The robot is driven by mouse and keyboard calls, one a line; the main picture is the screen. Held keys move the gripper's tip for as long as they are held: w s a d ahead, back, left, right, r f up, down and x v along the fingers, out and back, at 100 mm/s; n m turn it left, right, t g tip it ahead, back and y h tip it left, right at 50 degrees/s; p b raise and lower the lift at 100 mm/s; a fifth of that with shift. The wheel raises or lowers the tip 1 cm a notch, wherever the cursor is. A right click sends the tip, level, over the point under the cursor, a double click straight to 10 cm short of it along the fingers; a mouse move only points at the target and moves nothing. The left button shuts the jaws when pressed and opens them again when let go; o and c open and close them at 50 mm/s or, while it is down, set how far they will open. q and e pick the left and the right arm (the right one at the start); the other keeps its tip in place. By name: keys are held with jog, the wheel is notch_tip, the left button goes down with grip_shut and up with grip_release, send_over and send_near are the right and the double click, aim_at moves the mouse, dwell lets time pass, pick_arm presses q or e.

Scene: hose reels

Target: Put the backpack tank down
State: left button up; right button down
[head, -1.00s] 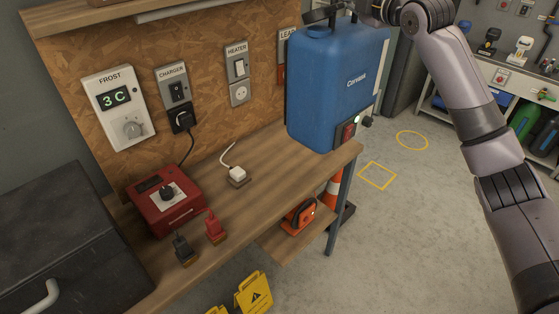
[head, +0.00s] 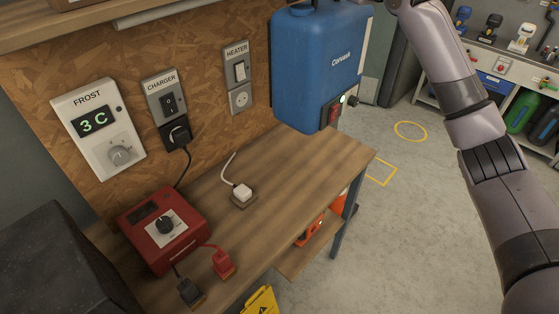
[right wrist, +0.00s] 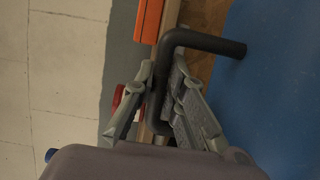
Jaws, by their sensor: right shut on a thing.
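The blue backpack tank (head: 315,75) hangs or stands upright over the right part of the wooden workbench (head: 285,165), close to the back board. I cannot tell whether its base touches the bench top. A green light and a red switch show low on its right side. In the right wrist view my right gripper (right wrist: 163,78) is shut around the tank's black bar handle (right wrist: 208,42), and the blue tank wall (right wrist: 275,90) fills the right side. In the head view my right arm reaches up past the top edge, so its gripper is hidden. My left gripper is not in view.
A white plug (head: 242,193), a red charger box (head: 163,228) and a dark case (head: 60,265) take up the bench's left and middle. The bench top in front of the tank is clear. Yellow outlines (head: 410,131) mark the floor on the right.

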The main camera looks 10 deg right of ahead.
jog(key=shift+w+a+r, duration=0.1)
jog(key=shift+w+r, duration=0.2)
jog(key=shift+w, duration=0.1)
jog(key=shift+s+r, duration=0.15)
jog(key=shift+s, duration=0.15)
jog(key=f, duration=0.1)
jog(key=s+f, duration=0.1)
jog(key=shift+d+f+p, duration=0.2)
jog(key=shift+f+p, duration=0.2)
pick_arm(q)
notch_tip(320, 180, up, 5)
jog(key=p, duration=0.4)
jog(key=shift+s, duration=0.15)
pick_arm(e)
notch_tip(320, 180, down, 17)
jog(key=shift+w, duration=0.35)
